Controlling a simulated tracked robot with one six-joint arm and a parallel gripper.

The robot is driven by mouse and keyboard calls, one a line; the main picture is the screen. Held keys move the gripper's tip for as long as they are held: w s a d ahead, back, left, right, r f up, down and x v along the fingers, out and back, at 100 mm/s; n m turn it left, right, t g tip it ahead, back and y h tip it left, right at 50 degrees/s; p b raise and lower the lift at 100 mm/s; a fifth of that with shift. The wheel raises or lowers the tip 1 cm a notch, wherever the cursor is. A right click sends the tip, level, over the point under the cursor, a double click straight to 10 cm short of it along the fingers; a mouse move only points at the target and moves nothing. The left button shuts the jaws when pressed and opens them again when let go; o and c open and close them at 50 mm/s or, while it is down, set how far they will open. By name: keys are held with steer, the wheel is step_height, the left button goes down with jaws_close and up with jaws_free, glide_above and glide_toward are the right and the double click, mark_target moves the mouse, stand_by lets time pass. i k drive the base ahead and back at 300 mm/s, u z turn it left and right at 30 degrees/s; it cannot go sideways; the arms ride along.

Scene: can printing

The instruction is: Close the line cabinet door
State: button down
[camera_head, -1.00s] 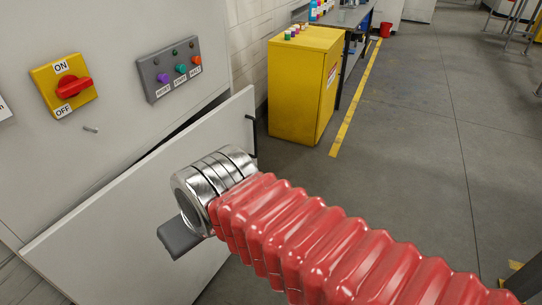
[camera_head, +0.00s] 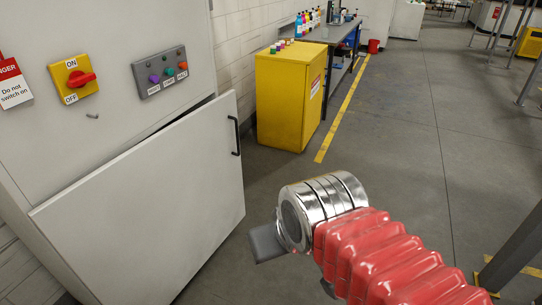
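The line cabinet door (camera_head: 150,200) is a pale grey panel standing ajar, with a dark gap along its top edge. A black bar handle (camera_head: 236,136) is on its right edge. The cabinet (camera_head: 115,25) is pale grey, with its upper front above the door. My gripper (camera_head: 262,245) shows as a grey piece at the end of my silver wrist and red-sleeved arm. It is right of the door and below the handle, apart from the handle in the picture. The fingers are mostly hidden, so I cannot tell whether they are open.
A yellow rotary switch (camera_head: 75,79), a button panel (camera_head: 160,71) and a danger tag (camera_head: 12,82) are on the cabinet. A yellow cabinet (camera_head: 285,100) and a workbench (camera_head: 335,35) stand behind.

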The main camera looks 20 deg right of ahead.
mark_target(137, 229)
steer(key=z, duration=0.05)
steer(key=k, duration=0.3)
steer(key=z, duration=0.4)
steer(key=i, duration=1.45)
steer(key=u, duration=0.75)
steer(key=i, duration=0.7)
steer(key=u, duration=0.5)
